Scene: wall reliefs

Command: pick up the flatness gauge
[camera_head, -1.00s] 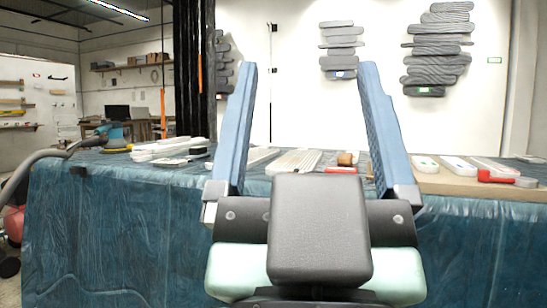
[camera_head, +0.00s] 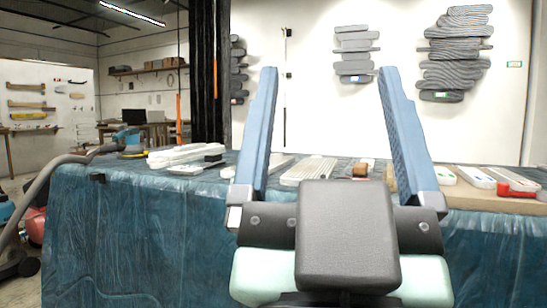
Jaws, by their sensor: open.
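My gripper (camera_head: 325,75) is open and empty, its two blue fingers pointing up and forward in front of the table. I cannot tell for sure which thing is the flatness gauge. A ribbed, pale flat piece (camera_head: 309,171) lies on the table, seen between the fingers. A small brown block (camera_head: 360,170) lies to its right. A thin dark upright bar (camera_head: 286,85) is on the white wall behind, also between the fingers. The fingers and the dark gripper body hide part of the tabletop.
The table is draped in blue plastic sheeting (camera_head: 130,235). White pieces (camera_head: 180,155) and a sander (camera_head: 128,138) lie at left. A board with a red tool (camera_head: 515,188) is at right. Grey layered reliefs (camera_head: 455,55) hang on the wall. A hose (camera_head: 35,185) runs down at left.

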